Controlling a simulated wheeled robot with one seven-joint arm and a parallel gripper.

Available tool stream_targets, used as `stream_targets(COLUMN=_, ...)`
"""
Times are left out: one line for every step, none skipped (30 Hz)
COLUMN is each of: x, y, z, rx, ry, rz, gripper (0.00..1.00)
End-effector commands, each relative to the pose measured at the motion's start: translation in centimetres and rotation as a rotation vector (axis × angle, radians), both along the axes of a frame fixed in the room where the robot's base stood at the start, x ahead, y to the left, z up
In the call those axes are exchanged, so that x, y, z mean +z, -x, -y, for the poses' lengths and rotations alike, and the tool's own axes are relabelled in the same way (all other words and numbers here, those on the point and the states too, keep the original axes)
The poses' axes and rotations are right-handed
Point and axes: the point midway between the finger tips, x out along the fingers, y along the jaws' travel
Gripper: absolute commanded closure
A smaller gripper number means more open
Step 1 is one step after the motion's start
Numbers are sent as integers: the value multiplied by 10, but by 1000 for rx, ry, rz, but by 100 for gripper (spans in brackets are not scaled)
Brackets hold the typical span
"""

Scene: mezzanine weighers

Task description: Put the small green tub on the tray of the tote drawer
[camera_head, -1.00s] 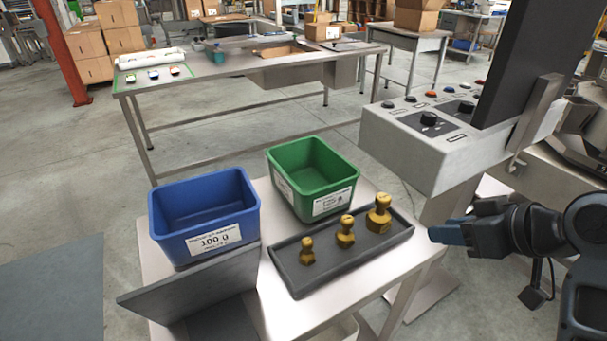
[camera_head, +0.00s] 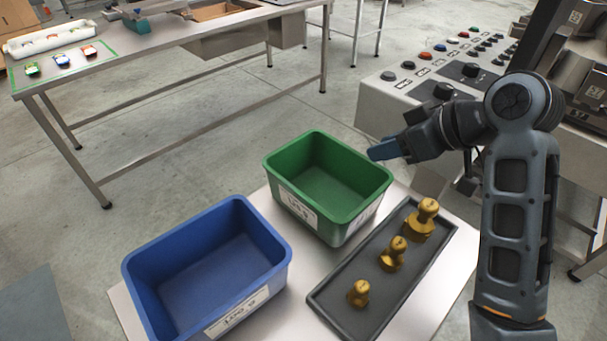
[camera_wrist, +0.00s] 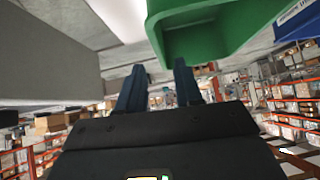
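A green tub (camera_head: 330,180) with white labels stands upright and empty-looking on the small light table, right of the blue tub. It also shows at the top of the wrist view (camera_wrist: 205,38). My gripper (camera_head: 380,151) is beside the tub's upper right edge in the head view; whether it touches the rim is unclear. In the wrist view my gripper (camera_wrist: 158,72) has its two dark blue fingers apart, with nothing between them. I cannot make out a tote drawer with certainty.
A larger blue tub (camera_head: 140,285) stands at the left. A dark shallow tray (camera_head: 327,302) holds brass weights, including a tall one (camera_head: 421,220). A control box (camera_head: 400,110) stands behind my arm. A long metal bench (camera_head: 150,62) is at the far left.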

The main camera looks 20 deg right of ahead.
Motion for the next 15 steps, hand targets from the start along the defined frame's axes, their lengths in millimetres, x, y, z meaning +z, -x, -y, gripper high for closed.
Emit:
stream_targets(x=-1, y=0, z=0, rx=-1, ry=0, rz=-1, gripper=65)
stream_targets(x=-2, y=-1, z=-1, rx=-1, ry=0, rz=-1, gripper=65)
stream_targets(x=-4, y=-3, z=-2, rx=0, ry=-1, rz=-2, gripper=65)
stream_targets(x=-6, y=-4, z=-2, rx=1, ry=0, rz=-2, gripper=65)
stream_targets(x=-8, y=-6, z=-4, rx=2, ry=-1, rz=-2, gripper=65)
stream_targets(x=-11, y=-9, z=-5, rx=2, ry=-1, rz=-2, gripper=65)
stream_targets(x=-14, y=-11, z=-6, rx=2, ry=-1, rz=-3, gripper=65)
stream_targets(x=-16, y=-13, z=-7, rx=2, ry=0, rz=-2, gripper=65)
stream_targets(x=-19, y=-16, z=-8, rx=2, ry=0, rz=-1, gripper=65)
stream_targets(x=-21, y=-17, z=-9, rx=2, ry=-1, rz=-2, gripper=65)
stream_targets(x=-23, y=-19, z=-10, rx=2, ry=-1, rz=-2, gripper=65)
stream_targets(x=-26, y=-21, z=-11, rx=2, ry=-1, rz=-2, gripper=65)
stream_targets(x=-29, y=-23, z=-11, rx=1, ry=-1, rz=-3, gripper=65)
stream_targets(x=-34, y=-25, z=-13, rx=1, ry=-2, rz=-5, gripper=65)
stream_targets(x=-38, y=-28, z=-14, rx=0, ry=-1, rz=-4, gripper=65)
